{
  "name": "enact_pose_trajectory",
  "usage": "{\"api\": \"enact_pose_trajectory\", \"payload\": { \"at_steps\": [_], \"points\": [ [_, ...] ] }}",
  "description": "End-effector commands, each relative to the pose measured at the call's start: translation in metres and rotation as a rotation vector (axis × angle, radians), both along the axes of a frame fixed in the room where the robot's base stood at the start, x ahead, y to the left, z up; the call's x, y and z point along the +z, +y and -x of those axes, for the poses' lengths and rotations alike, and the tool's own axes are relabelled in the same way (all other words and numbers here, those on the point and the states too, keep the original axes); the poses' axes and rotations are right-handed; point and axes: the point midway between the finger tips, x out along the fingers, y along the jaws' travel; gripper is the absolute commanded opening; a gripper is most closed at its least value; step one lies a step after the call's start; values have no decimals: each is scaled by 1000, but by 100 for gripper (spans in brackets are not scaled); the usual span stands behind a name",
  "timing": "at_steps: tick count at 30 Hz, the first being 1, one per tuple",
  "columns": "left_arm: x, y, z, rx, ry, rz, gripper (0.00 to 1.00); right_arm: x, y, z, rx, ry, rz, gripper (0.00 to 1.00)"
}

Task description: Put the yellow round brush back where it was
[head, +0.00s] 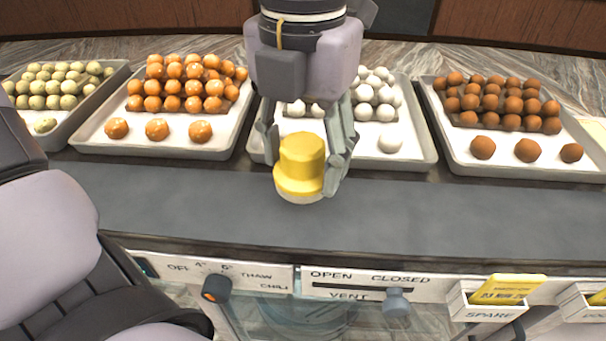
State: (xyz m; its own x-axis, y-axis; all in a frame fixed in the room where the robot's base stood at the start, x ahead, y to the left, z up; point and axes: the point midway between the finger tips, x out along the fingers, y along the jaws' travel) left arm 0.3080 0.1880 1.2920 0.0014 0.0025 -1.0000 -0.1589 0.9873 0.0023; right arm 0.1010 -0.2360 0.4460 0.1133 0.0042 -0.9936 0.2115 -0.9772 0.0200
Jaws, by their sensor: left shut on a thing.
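The yellow round brush (301,165) has a yellow body with a pale underside. It is in the middle of the head view, in front of the tray of white sweets. My left gripper (306,150) is shut on it, with fingers on both sides of its body. The brush appears held over the grey counter strip (420,215); I cannot tell whether its underside touches the surface. My right gripper is not in view.
Trays of green sweets (102,92), orange sweets (92,142), white sweets (425,152) and brown sweets (465,165) line the counter. Below its front edge are a knob (216,288), a vent slider (397,302) and a SPARE holder (487,309) with a yellow card (508,288). The grey strip is otherwise clear.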

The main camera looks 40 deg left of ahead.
Motion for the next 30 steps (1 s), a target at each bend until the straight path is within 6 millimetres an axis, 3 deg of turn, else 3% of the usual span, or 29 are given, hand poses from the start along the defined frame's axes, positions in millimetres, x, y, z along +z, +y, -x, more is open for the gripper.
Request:
{"api": "enact_pose_trajectory", "payload": {
  "at_steps": [9, 22, 23, 30],
  "points": [
    [-40, 0, 1, -1, 4, 1, 27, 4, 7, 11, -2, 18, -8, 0],
    [-48, 0, 0, 1, 0, 1, 27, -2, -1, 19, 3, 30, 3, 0],
    [-47, 0, 0, 1, 0, 1, 54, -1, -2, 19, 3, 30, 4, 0],
    [-46, 0, 0, 0, 1, 1, 70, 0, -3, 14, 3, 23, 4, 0]
  ]
}}
